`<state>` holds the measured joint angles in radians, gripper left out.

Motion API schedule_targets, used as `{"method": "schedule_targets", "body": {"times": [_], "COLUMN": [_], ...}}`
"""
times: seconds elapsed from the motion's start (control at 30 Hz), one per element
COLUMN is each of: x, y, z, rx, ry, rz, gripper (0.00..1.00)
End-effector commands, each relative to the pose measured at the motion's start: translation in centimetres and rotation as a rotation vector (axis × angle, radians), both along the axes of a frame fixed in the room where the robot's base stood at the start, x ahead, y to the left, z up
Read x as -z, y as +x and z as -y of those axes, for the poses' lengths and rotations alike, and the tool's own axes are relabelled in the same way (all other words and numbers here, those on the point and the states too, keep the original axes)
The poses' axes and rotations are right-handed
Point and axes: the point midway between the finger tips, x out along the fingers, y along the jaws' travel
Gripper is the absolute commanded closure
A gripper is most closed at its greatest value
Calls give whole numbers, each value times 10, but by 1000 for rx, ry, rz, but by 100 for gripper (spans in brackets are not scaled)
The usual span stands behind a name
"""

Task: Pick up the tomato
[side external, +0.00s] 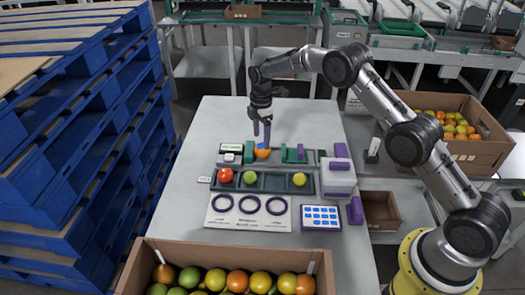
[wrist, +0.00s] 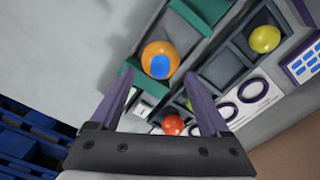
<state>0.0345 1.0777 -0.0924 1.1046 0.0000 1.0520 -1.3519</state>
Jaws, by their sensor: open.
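An orange tomato (side external: 262,154) sits in the grey and green fixture at the back of the table. In the wrist view the orange tomato (wrist: 153,50) has a blue patch on its near side. My gripper (side external: 261,138) is open and points down just over it. In the wrist view my gripper's fingertips (wrist: 160,78) are spread, with the tomato ahead of the gap. A red tomato (side external: 225,175), a green one (side external: 249,177) and a yellow one (side external: 299,179) sit in a dark divided tray (side external: 274,183). Whether the fingers touch the orange tomato is unclear.
A white board with dark rings (side external: 248,211) and a blue-buttoned panel (side external: 320,217) lie in front of the tray. A grey and purple device (side external: 338,178) stands at right. A box of tomatoes (side external: 138,262) is at the near edge. The table's back left is clear.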

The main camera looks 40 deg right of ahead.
Motion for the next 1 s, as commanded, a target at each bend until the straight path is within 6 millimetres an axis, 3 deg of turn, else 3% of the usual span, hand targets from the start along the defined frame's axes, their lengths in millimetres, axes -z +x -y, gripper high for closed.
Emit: {"method": "schedule_targets", "body": {"times": [0.17, 0.5, 0.77, 0.93, 1.0], "x": [8, 52, 55, 55, 54], "y": [0, -2, -2, -2, -1], "z": [1, 3, 4, 3, 4], "rx": [0, 0, 0, 0, 0], "ry": [0, 1, 0, 0, -1], "rz": [-1, -2, 1, 1, 2], "gripper": [20, 20, 20, 51, 54]}}
